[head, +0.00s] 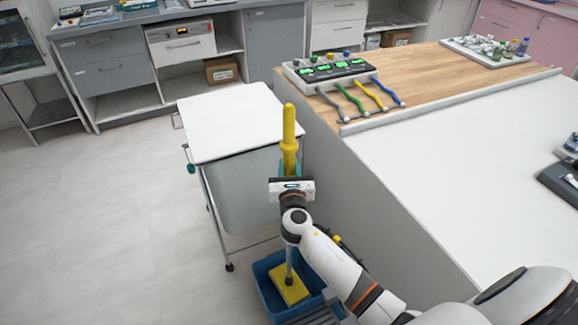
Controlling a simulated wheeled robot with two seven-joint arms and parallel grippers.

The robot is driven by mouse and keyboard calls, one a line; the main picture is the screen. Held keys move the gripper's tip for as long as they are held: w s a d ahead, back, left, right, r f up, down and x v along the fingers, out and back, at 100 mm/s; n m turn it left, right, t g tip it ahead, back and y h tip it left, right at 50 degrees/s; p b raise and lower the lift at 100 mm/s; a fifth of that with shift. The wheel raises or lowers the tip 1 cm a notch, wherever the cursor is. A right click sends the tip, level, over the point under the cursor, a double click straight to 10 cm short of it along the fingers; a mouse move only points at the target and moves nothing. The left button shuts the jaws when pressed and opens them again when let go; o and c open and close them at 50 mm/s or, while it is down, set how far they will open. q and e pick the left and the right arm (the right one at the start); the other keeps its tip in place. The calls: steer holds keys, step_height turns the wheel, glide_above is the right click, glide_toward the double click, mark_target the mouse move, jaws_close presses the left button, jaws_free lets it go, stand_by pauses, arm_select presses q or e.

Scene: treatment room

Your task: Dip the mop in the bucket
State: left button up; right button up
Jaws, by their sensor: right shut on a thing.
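The mop has a thick yellow handle (289,130) and stands nearly upright in front of my right arm. Its yellow head (291,287) shows low down, over or inside the blue bucket (262,279). I cannot tell whether the head touches the bucket's bottom. My right gripper (289,172) is shut on the yellow handle, with teal fingertips around it. My arm hides part of the shaft and the bucket's right side. My left gripper is not in view.
A white-topped cart (225,120) stands just behind and left of the mop. A wood-topped counter (420,75) with a white front surface (450,180) lies to the right, close to my arm. A device with coloured cables (328,72) sits on it. The floor (100,220) at left is clear.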

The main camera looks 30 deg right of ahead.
steer(key=shift+f+b, duration=3.9)
steer(key=shift+f, duration=1)
